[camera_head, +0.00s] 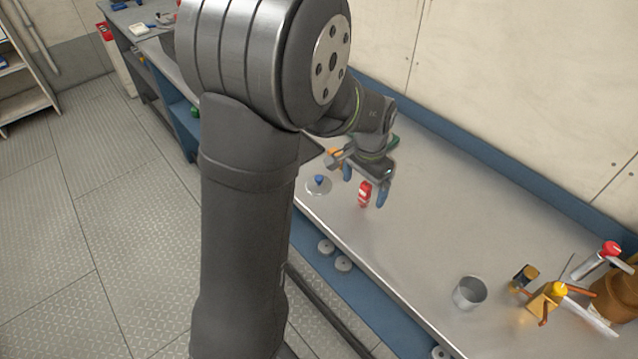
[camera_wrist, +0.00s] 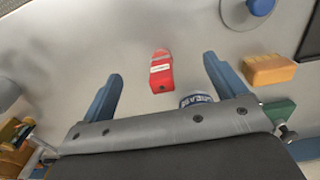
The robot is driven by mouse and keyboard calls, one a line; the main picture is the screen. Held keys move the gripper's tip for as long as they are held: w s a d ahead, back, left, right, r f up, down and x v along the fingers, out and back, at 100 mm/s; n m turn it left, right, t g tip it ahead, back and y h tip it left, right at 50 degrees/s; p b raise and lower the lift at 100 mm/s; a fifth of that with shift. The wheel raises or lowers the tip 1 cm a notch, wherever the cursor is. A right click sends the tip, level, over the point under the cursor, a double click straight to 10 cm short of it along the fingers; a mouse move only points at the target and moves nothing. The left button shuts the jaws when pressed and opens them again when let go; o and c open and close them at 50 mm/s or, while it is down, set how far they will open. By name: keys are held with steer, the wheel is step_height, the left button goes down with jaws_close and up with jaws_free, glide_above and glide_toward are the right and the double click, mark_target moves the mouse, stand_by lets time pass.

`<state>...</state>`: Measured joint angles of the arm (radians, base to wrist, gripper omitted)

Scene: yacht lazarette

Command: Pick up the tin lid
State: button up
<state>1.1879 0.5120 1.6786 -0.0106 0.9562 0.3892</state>
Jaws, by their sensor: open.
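The tin lid, a flat grey disc with a blue knob, lies on the bench in the head view (camera_head: 316,190). It also shows at the top right of the wrist view (camera_wrist: 233,14), partly cut off by the frame edge. My gripper (camera_head: 366,186) has two blue fingers and is open and empty above the bench, to the right of the lid in the head view. In the wrist view, the lid is beyond the fingertips (camera_wrist: 162,67), outside the gap. A red item with a white label (camera_wrist: 161,76) appears between the fingers.
An open metal tin (camera_head: 469,294) stands toward the bench's near right end, beside a small brass-coloured jar (camera_head: 523,278) and yellow and red-handled items. An orange block (camera_wrist: 268,69), a labelled round item (camera_wrist: 197,99) and a green item (camera_wrist: 279,112) are close to my gripper. The bench middle is clear.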

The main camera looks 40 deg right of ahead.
steer(key=w+a+r, duration=0.3)
steer(key=w+r, duration=0.9)
glide_above(319, 177)
steer(key=f, duration=1.1)
steer(key=shift+w+d+f, duration=0.1)
steer(key=shift+d+f, duration=0.1)
steer(key=shift+d, duration=0.15)
steer(key=shift+a+f, duration=0.2)
steer(key=shift+f, duration=1.1)
steer(key=shift+a+f, duration=0.2)
steer(key=shift+f, duration=1.1)
steer(key=c, duration=1.1)
